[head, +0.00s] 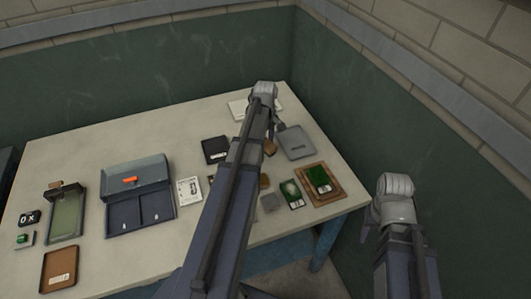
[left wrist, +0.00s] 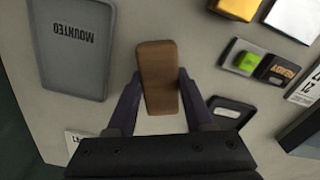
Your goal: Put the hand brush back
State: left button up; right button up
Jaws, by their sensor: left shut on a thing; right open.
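The hand brush (left wrist: 159,75), a brown wooden block-like piece, is between the fingers of my left gripper (left wrist: 157,88) in the left wrist view. My left gripper (head: 273,138) also shows in the head view, over the back right of the table, with the brush's brown end (head: 270,148) just below it. The brush is beside the grey tray marked MOUNTED (head: 295,142); its height above the table is hard to tell. Its bristles are hidden. My right gripper (head: 395,192) is open and empty, off the table's right edge.
A black tray (head: 213,153) lies left of my left arm. A blue case (head: 141,211) and a green device (head: 66,215) stand further left. A brown tray with turf (head: 336,193) is at the right edge. My arm hides part of the table. Walls border the back and right.

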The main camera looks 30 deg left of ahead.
aim_at(266, 149)
pick_arm(q)
jog(key=shift+f+b, duration=1.7)
jog(key=shift+f, duration=0.15)
jog(key=shift+f, duration=0.15)
jog(key=o, duration=1.2)
notch_tip(266, 149, up, 12)
jog(key=p, duration=1.2)
jog(key=shift+r, duration=0.25)
jog(key=shift+f, duration=0.1)
